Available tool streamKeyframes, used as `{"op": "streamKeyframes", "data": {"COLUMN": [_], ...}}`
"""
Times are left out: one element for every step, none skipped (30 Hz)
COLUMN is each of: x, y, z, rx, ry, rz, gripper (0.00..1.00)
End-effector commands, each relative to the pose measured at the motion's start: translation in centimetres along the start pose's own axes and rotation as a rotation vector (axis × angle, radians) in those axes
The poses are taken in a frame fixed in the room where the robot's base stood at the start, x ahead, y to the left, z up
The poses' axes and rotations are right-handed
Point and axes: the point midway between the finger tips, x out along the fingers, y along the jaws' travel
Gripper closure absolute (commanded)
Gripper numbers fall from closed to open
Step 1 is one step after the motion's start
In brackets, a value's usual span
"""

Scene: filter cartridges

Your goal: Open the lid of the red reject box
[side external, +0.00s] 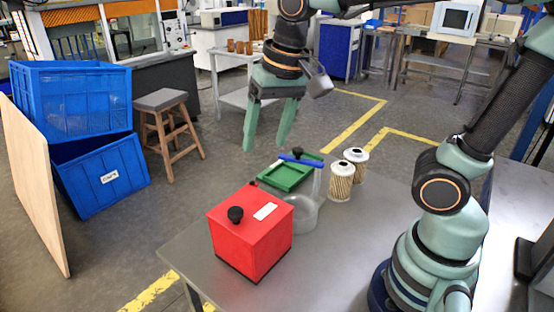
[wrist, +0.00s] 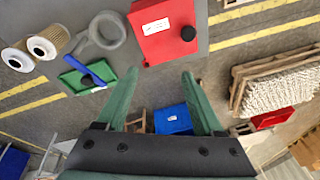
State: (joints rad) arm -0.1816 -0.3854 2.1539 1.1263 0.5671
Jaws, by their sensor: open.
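The red reject box (side external: 250,236) stands near the table's left front corner with its lid (side external: 252,207) shut. The lid carries a black knob (side external: 235,214) and a white label. In the wrist view the box (wrist: 165,35) is at the top, with the knob (wrist: 188,33) at its right. My gripper (side external: 267,143) is open and empty, pointing down, above and behind the box and apart from it. In the wrist view its two fingers (wrist: 160,80) reach up from below, with nothing between them.
A green tray (side external: 290,178) with a blue bar-shaped item (side external: 300,160) lies behind the box. A translucent ring or hose (side external: 302,214) is right beside the box. Two filter cartridges (side external: 341,182) stand farther right. The grey table (side external: 340,255) is clear in front.

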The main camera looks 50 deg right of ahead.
Motion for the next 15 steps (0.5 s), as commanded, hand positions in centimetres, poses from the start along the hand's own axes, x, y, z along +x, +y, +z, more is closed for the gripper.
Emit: {"op": "streamKeyframes", "data": {"x": [0.2, 0.3, 0.3, 0.4, 0.5, 0.6, 0.7, 0.8, 0.9, 0.9, 1.0, 1.0, 1.1, 1.2, 1.3], "y": [-1.4, -2.1, -3.1, -3.7, -4.3, -5.0, -5.5, -5.9, -6.4, -6.6, -6.8, -7.1, -7.2, -7.2, -7.2], "z": [0.0, 0.0, 0.1, 0.1, 0.2, 0.3, 0.3, 0.4, 0.5, 0.6, 0.6, 0.7, 0.7, 0.8, 0.8], "rx": [0.055, 0.095, 0.147, 0.181, 0.215, 0.255, 0.282, 0.306, 0.334, 0.352, 0.365, 0.379, 0.387, 0.393, 0.398], "ry": [-0.043, -0.064, -0.090, -0.106, -0.121, -0.138, -0.147, -0.155, -0.164, -0.169, -0.173, -0.176, -0.178, -0.180, -0.181], "rz": [0.020, 0.034, 0.053, 0.067, 0.082, 0.102, 0.115, 0.127, 0.141, 0.151, 0.158, 0.165, 0.170, 0.173, 0.175], "gripper": [0.31, 0.31, 0.31, 0.31, 0.31, 0.31, 0.31, 0.31, 0.31, 0.31, 0.31, 0.31, 0.31, 0.31, 0.31]}}
